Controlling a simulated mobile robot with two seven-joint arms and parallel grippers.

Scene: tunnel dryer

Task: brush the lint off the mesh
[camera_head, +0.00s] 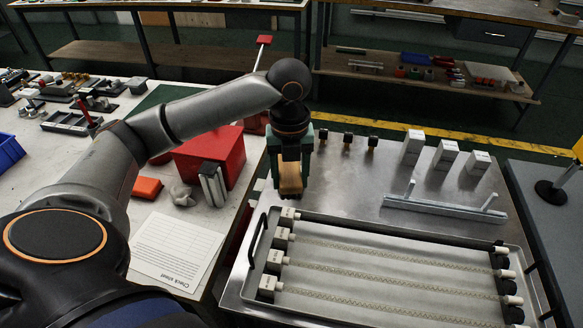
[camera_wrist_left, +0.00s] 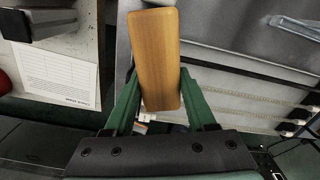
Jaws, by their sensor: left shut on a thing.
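My left gripper (camera_head: 290,172) points down over the left part of the steel table. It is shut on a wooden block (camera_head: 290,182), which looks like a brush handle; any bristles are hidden. The block (camera_wrist_left: 157,50) also shows between the green fingers of the left gripper (camera_wrist_left: 160,90) in the left wrist view. A shallow metal tray (camera_head: 400,228) lies below and to the right of the gripper in the head view. Pale mesh-like strips (camera_head: 390,269) run across it between labelled white end blocks and dark right-hand fittings. Lint is too small to make out. My right gripper is not in view.
A metal bar with two upright pegs (camera_head: 445,207) lies behind the tray. White boxes (camera_head: 446,153) and small black knobs (camera_head: 347,140) stand farther back. A red box (camera_head: 210,155) and a printed sheet (camera_head: 175,250) are on the left table. Bare steel surrounds the knobs.

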